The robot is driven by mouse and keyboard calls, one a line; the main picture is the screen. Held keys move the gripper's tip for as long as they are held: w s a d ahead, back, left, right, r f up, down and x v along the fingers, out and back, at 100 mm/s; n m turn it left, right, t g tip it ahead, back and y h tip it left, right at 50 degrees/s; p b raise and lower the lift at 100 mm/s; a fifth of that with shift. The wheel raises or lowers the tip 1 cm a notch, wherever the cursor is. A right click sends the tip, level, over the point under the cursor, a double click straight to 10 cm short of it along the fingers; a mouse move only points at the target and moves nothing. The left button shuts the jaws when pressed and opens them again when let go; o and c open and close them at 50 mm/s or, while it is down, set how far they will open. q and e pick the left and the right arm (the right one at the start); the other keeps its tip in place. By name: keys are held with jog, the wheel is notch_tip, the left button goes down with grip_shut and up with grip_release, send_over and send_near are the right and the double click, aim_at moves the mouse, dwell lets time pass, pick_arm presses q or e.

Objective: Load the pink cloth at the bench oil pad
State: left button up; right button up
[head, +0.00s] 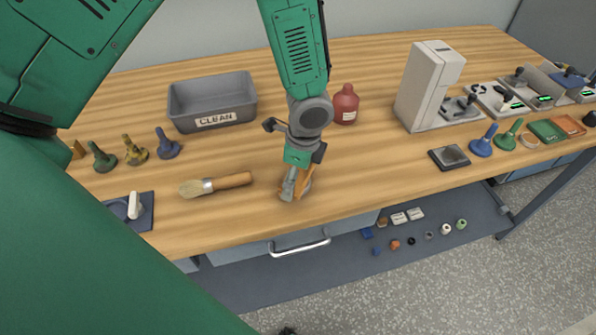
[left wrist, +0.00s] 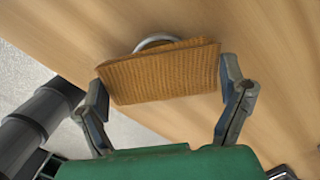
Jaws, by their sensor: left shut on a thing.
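I cannot tell whether the cloth touches the wood. A black square pad (head: 450,156), which looks like the oil pad, lies near the bench's front edge to the right. No clearly pink cloth shows; a flat salmon-orange piece (head: 570,125) lies at the far right beside a green one (head: 546,131). My right gripper is not in view.
A brush (head: 215,184) lies just left of my gripper. A grey CLEAN tray (head: 212,102) and a red bottle (head: 345,104) stand behind. A white machine (head: 428,85) stands at right. Bare wood lies between gripper and pad. A drawer handle (head: 300,246) sits below the edge.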

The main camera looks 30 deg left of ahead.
pick_arm(q)
jog(key=shift+w+r+p, duration=0.1)
jog(key=shift+r+p, duration=0.6)
jog(key=shift+r, duration=0.2)
notch_tip(320, 180, up, 5)
jog(key=p, duration=0.4)
jog(key=shift+r+p, duration=0.1)
jog(key=shift+p, duration=0.3)
jog(key=shift+w, duration=0.1)
